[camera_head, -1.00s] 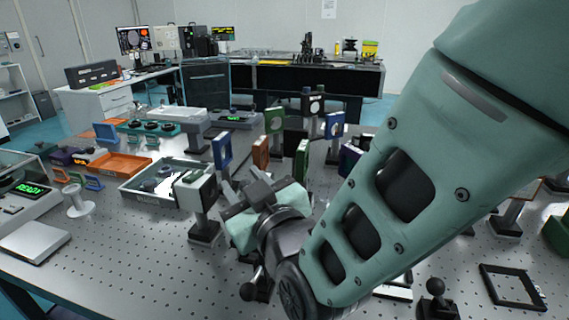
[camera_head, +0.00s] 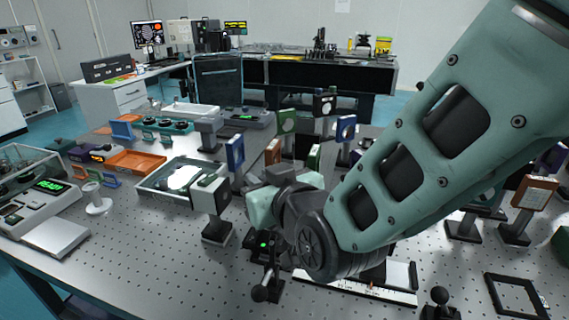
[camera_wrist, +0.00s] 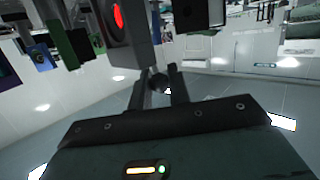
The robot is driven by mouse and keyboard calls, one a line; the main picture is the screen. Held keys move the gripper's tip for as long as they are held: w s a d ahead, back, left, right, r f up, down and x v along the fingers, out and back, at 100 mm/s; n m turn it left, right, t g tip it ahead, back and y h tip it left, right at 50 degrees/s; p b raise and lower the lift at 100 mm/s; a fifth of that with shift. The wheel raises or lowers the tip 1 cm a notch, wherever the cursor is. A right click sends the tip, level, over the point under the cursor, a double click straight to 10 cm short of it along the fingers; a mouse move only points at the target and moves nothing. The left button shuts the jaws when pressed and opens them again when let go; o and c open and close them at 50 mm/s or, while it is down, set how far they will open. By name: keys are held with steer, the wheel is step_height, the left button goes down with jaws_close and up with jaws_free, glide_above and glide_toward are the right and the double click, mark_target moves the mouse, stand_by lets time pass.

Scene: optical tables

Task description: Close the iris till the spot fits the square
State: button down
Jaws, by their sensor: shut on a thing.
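In the wrist view my gripper (camera_wrist: 158,83) has its two fingers shut on a small dark rounded piece (camera_wrist: 159,84), which could be the iris lever or knob. Beside it is a grey housing (camera_wrist: 140,45) with a glowing red round spot (camera_wrist: 117,15) on its face. I cannot tell whether this housing is the iris. In the head view my wrist and arm hide the fingertips and what they hold. I cannot make out the square in either view.
A pale box on a post (camera_head: 210,198) stands left of my wrist. A grey tray (camera_head: 150,183) and an orange tray (camera_head: 133,165) lie further left. Several post-mounted frames, including a blue one (camera_head: 236,153), stand behind. A black square frame (camera_head: 515,296) lies front right.

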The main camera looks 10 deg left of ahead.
steer(key=shift+w+d+r+m+g+h+p, duration=0.15)
steer(key=shift+w+m+g+h+p, duration=0.45)
steer(key=shift+w+m+g+p, duration=0.75)
steer(key=shift+w+g+b, duration=0.3)
steer(key=shift+w+g, duration=0.1)
steer(key=shift+g, duration=0.15)
steer(key=c, duration=1.4)
jaws_free()
steer(key=shift+o, duration=0.2)
steer(key=v, duration=1.7)
steer(key=shift+s+d+b, duration=0.15)
steer(key=shift+b, duration=0.15)
